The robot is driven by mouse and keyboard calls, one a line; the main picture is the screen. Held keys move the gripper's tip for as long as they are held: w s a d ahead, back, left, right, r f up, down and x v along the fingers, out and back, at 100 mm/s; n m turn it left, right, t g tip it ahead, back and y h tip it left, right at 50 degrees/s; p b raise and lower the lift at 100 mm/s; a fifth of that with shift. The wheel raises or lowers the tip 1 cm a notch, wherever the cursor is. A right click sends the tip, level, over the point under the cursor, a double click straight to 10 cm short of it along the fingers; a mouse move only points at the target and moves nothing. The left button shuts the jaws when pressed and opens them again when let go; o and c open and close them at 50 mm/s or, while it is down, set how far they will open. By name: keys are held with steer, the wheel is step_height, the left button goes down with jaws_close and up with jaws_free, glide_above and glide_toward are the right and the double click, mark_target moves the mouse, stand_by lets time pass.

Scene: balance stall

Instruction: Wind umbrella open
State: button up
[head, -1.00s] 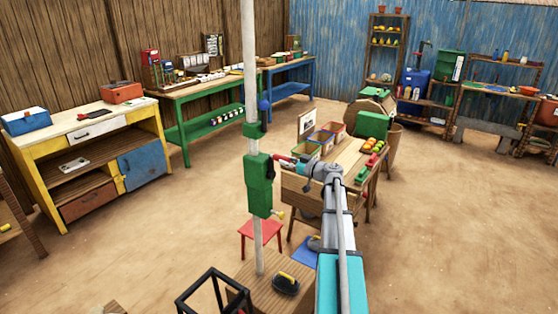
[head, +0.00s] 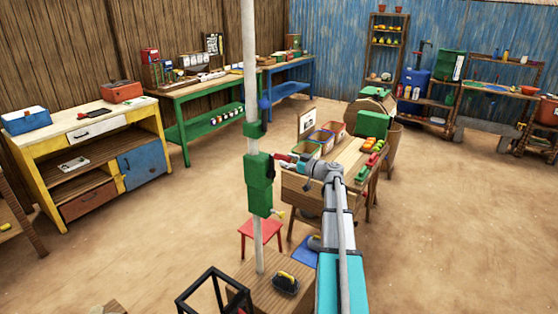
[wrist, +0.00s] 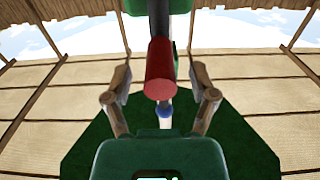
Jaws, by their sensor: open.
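The umbrella's white pole (head: 249,60) stands upright in the head view, with a green crank box (head: 259,183) on it. A red crank handle (head: 284,157) sticks out from the box's right side towards my gripper (head: 301,163). In the wrist view the red handle (wrist: 160,72) points at the camera, between the two fingers of my gripper (wrist: 160,85). The fingers are spread apart with a gap on either side of it. A dark green eight-sided sheet (wrist: 240,145), apparently the canopy, shows behind the fingers. The canopy is outside the head view.
A wooden stall table (head: 352,150) with coloured bins stands behind my arm. A red stool (head: 260,230) and a wooden box (head: 262,300) bearing a dark brush-like object (head: 286,285) are near the pole's foot. A black frame (head: 212,292) stands at the front. Open sandy floor lies to the left.

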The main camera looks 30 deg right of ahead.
steer(key=shift+s, duration=0.15)
steer(key=v, duration=0.8)
steer(key=shift+s+d, duration=0.25)
steer(key=shift+s, duration=0.1)
stand_by(0.4)
stand_by(0.5)
steer(key=a+f+g+y, duration=0.1)
steer(key=a+f+g, duration=0.45)
steer(key=a, duration=0.85)
steer(key=a+f+g, duration=0.4)
steer(key=a+f, duration=0.2)
steer(key=a, duration=0.8)
steer(key=s+a+f+m+g+h, duration=0.2)
steer(key=s+a+f+g+h, duration=0.1)
steer(key=s+a, duration=0.3)
steer(key=s+a+f+m+g+h, duration=0.2)
steer(key=s+a+f+g+h, duration=0.2)
steer(key=s+a, duration=0.3)
steer(key=shift+s+a+h, duration=0.25)
steer(key=shift+a+h, duration=0.15)
steer(key=shift+a, duration=1.35)
